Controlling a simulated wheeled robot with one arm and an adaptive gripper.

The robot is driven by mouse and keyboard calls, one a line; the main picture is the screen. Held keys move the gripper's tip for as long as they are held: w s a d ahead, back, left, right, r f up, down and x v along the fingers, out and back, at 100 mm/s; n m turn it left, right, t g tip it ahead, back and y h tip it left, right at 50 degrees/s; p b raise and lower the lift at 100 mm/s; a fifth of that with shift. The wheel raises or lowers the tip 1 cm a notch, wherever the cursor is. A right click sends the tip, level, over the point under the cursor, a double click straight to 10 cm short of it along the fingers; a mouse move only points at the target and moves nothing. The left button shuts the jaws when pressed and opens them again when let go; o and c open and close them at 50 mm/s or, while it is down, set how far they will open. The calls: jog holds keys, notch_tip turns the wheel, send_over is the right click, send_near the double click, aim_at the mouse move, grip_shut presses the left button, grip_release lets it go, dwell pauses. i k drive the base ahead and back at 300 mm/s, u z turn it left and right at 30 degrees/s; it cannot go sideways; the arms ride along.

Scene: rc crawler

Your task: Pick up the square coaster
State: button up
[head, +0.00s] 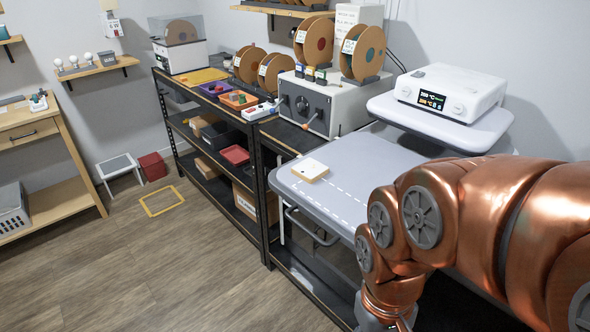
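My copper arm comes in from the right and bends down to the bottom edge, to the right of and nearer than the piece. The fingers of my gripper are out of the picture.
A white device with a lit display (449,92) stands on a raised shelf at the right. A black shelf rack with spools, trays and a grey crank box (308,104) stands left of the cart. A dashed white line crosses the cart top.

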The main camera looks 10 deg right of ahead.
aim_at(311, 171)
jog(key=k, duration=1.25)
jog(key=u, duration=0.6)
jog(key=i, duration=0.9)
jog(key=u, duration=0.45)
